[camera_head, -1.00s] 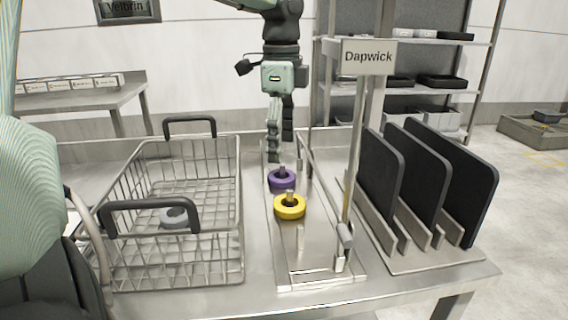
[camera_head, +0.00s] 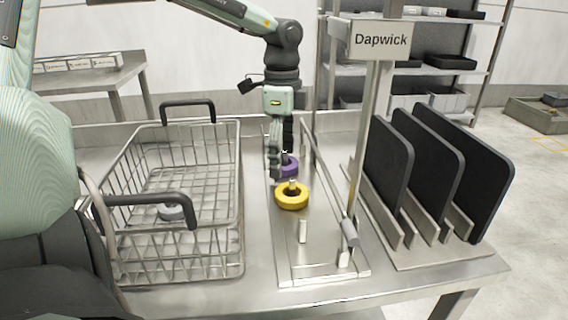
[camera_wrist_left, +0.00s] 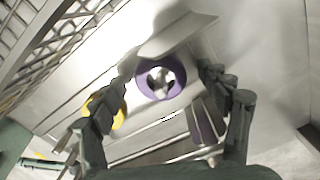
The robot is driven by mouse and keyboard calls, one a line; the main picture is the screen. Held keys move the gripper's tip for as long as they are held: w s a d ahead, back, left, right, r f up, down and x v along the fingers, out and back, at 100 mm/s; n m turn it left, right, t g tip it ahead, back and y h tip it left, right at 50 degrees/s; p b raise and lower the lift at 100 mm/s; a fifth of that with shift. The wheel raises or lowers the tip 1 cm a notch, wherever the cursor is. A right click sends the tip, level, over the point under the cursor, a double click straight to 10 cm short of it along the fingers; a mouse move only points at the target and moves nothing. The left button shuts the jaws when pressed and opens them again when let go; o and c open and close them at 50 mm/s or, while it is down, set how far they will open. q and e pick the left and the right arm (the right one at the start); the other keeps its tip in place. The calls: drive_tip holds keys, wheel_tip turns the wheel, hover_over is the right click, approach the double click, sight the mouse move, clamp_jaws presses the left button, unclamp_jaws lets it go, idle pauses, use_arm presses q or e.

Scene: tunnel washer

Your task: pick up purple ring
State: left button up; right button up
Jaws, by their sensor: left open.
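The purple ring (camera_head: 290,167) sits around a short peg on the metal plate (camera_head: 318,262), behind the yellow ring (camera_head: 292,198). My left gripper (camera_head: 281,160) is open and empty, pointing down at the purple ring and partly covering it. In the left wrist view, the purple ring (camera_wrist_left: 146,89) shows between my two spread fingers, around the bright peg. The yellow ring (camera_wrist_left: 116,110) is partly hidden behind one finger there. I cannot tell whether the fingers touch the purple ring. My right gripper is not in view.
A wire basket (camera_head: 242,215) with black handles stands left, with a grey ring (camera_head: 171,208) inside. A bare peg (camera_head: 303,231) stands nearer. A post with the Dapwick sign (camera_head: 380,40) and a rack of dark panels (camera_head: 390,165) stand right.

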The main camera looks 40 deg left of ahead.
use_arm(q)
drive_tip(key=c, duration=1.2)
drive_tip(key=shift+o, duration=0.2)
wheel_tip(320, 180, up, 18)
idle(0.4)
drive_tip(key=shift+s+a, duration=0.15)
